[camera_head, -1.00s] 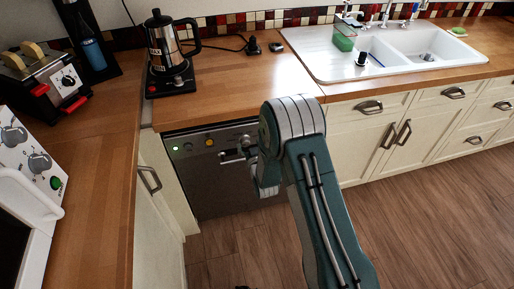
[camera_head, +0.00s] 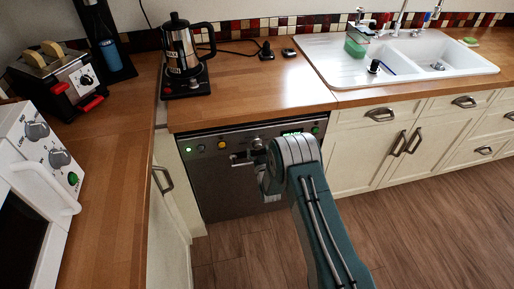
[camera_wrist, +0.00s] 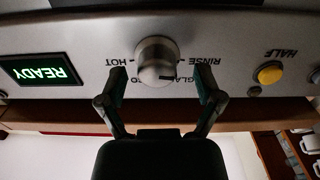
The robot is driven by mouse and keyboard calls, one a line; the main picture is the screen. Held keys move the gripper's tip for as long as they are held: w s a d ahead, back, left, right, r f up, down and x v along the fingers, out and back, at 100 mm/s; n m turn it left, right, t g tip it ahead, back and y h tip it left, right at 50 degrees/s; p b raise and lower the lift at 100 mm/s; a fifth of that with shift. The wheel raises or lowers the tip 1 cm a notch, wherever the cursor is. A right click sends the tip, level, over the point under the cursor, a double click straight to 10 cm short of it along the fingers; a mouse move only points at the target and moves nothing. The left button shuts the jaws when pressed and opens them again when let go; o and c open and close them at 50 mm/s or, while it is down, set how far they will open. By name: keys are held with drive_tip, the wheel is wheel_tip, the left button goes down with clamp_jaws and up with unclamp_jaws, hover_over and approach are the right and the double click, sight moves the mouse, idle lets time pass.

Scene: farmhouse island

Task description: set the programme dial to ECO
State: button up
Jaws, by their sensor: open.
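The programme dial (camera_wrist: 157,60) is a round metal knob on the dishwasher's steel front panel, seen upside down in the wrist view. Labels around it include HOT, RINSE and a part-hidden word starting GLA; another at lower left is mostly covered by a finger. A dark mark on the knob's lower edge points towards the GLA label. My gripper (camera_wrist: 161,84) is open, one finger on each side of the dial's lower part; contact cannot be told. In the head view my gripper (camera_head: 238,159) is in front of the dishwasher (camera_head: 225,185), partly hidden by my arm.
A yellow HALF button (camera_wrist: 270,73) and a lit READY display (camera_wrist: 42,70) flank the dial. The wooden worktop (camera_head: 245,95) overhangs the panel. A kettle (camera_head: 180,50) stands above, and a cupboard handle (camera_head: 163,180) juts out at left.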

drive_tip(key=shift+w+a, duration=0.15)
drive_tip(key=shift+w, duration=0.65)
drive_tip(key=c, duration=1.1)
drive_tip(key=shift+c, duration=0.2)
